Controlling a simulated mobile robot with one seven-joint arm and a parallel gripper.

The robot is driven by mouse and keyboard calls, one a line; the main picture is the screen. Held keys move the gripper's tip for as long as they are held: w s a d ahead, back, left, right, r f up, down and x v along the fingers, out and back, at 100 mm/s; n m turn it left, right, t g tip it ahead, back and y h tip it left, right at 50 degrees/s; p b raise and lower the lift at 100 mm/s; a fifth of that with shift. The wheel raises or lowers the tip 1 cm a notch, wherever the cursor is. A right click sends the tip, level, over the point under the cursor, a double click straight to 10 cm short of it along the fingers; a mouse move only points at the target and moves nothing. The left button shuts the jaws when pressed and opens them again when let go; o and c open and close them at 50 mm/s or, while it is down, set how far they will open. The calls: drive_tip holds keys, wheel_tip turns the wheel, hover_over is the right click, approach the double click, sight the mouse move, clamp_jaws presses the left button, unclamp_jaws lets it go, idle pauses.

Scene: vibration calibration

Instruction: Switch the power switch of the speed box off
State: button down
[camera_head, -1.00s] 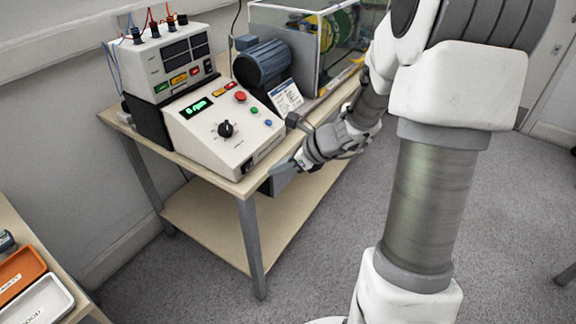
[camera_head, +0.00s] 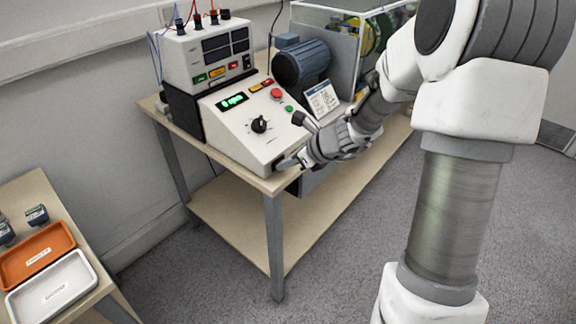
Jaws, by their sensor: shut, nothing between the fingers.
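The speed box (camera_head: 235,137) is a white sloped console near the table's front corner. It has a lit green display (camera_head: 232,101), a black knob (camera_head: 259,124), and red and green buttons. Its power switch is a small dark part low on the right end of the box; my fingertips now cover most or all of that spot. My gripper (camera_head: 284,164) is shut and empty, with its tips at the box's lower right corner. I cannot tell whether they touch the switch, nor which way the switch is set.
The box stands on a wooden table (camera_head: 226,220) with a lower shelf. Behind it are a white meter unit (camera_head: 205,58) with cables, a blue motor (camera_head: 301,62) and a clear enclosure. An orange tray (camera_head: 37,254) and a white tray (camera_head: 52,286) lie at lower left. Carpet is clear at right.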

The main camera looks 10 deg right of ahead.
drive_tip(key=shift+a, duration=0.1)
drive_tip(key=shift+p, duration=0.3)
drive_tip(key=shift+w+d, duration=0.4)
drive_tip(key=shift+d, duration=0.35)
